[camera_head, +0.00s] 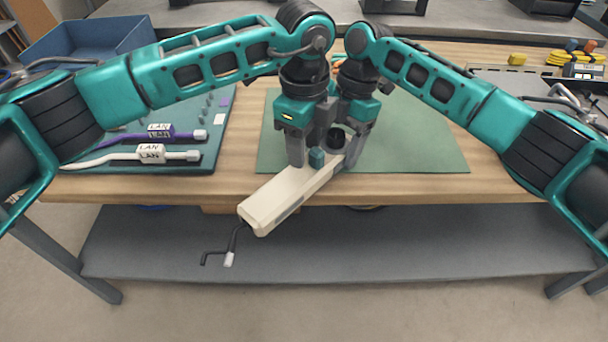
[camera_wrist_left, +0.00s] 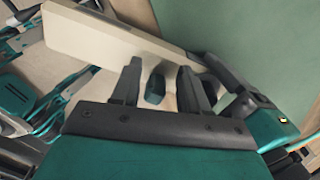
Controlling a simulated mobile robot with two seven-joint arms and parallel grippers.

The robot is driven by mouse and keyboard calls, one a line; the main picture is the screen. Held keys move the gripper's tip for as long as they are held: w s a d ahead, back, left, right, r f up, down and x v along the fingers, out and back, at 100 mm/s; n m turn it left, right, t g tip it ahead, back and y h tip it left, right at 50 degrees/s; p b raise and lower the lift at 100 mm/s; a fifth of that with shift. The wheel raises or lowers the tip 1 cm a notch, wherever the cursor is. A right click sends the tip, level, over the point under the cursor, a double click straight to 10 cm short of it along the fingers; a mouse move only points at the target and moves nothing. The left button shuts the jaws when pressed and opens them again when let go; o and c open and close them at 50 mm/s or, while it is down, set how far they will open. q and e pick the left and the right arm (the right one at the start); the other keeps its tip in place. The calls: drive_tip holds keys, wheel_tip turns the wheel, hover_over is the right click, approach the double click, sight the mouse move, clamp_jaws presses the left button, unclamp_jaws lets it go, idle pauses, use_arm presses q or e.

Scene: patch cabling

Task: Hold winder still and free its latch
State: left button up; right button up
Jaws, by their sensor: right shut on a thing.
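The winder (camera_head: 285,200) is a long beige body lying diagonally, its near end jutting past the table's front edge. A black crank (camera_head: 233,243) with a pale knob hangs from that end. The teal latch (camera_head: 316,158) stands on the winder's top; it also shows in the left wrist view (camera_wrist_left: 155,89). My left gripper (camera_head: 310,150) is open above the winder, its fingers on either side of the latch with gaps visible in the left wrist view. My right gripper (camera_head: 347,155) is shut on the winder's far part. Its grip is partly hidden.
A green mat (camera_head: 420,140) lies under the winder's far end, with clear room to the right. At the left, a dark teal board (camera_head: 130,170) carries a purple and a white LAN cable (camera_head: 115,158). A blue bin (camera_head: 90,38) stands behind it.

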use_arm(q)
drive_tip(key=o, duration=0.3)
drive_tip(key=shift+r, duration=4.05)
